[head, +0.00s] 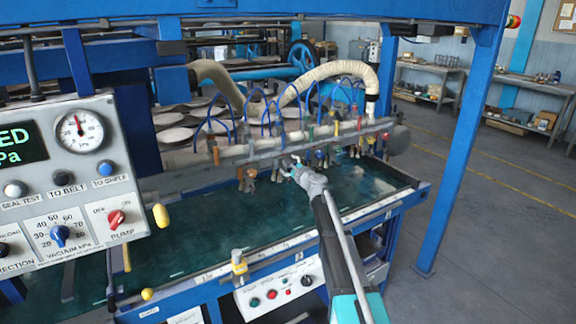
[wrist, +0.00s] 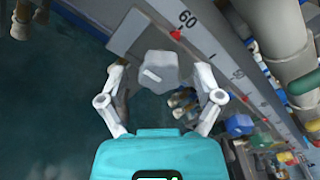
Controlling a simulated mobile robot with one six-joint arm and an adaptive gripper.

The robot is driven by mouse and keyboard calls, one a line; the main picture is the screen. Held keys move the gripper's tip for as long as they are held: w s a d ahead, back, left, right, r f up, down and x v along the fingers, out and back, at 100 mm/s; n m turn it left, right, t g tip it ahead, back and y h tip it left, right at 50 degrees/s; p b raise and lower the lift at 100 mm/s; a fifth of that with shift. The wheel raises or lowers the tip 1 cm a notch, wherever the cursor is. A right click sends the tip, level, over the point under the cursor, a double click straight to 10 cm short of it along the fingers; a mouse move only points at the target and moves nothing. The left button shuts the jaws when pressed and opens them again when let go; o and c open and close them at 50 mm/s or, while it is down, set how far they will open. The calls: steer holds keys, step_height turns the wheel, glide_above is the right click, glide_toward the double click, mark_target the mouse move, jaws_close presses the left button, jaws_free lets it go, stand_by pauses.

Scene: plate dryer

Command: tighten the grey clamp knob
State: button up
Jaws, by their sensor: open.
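The grey clamp knob (wrist: 157,70) shows in the wrist view as a lobed disc with a pale bar mark on its face. My gripper (wrist: 160,78) is open, with one finger on the left and one on the right of the knob. Small gaps show between the fingers and the knob, and I cannot tell how far it lies in depth. In the head view my gripper (head: 294,168) is at the front of the long rail (head: 235,151), above the green bed. I cannot make out the knob there.
A scale strip (wrist: 212,55) with a red pointer (wrist: 176,34) runs beside the knob. Blue hoses (head: 262,112) and several coloured valves crowd the rail. The green bed (head: 200,222) is mostly clear. A control panel (head: 75,185) stands at the left, and a blue post (head: 455,150) at the right.

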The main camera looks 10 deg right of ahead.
steer(key=v, duration=1.1)
steer(key=shift+s, duration=0.1)
steer(key=s+a+f+n+g+p, duration=0.1)
steer(key=s+a+f+n+g, duration=0.2)
steer(key=s+n, duration=0.25)
steer(key=s+a+f+n+g+y+p, duration=0.1)
steer(key=s+a+f+n+g, duration=0.25)
steer(key=s, duration=0.25)
steer(key=s+a+f+n+g, duration=0.2)
steer(key=s+a+n+g, duration=0.1)
steer(key=s+n, duration=0.25)
steer(key=s+d+f+n+g+h, duration=0.2)
steer(key=s, duration=0.4)
steer(key=s+d+f+n+g+h+p, duration=0.1)
steer(key=s+d+n+g+h, duration=0.1)
steer(key=s, duration=0.5)
steer(key=s+d+f+n+g+h+p, duration=0.1)
steer(key=s+d+f+n+g+h, duration=0.1)
steer(key=s, duration=0.4)
steer(key=shift+s+d+f+n+g+h, duration=0.2)
steer(key=shift+f+n+g+h, duration=0.25)
steer(key=shift+n+h, duration=0.6)
steer(key=shift+r, duration=0.1)
steer(key=shift+c, duration=0.3)
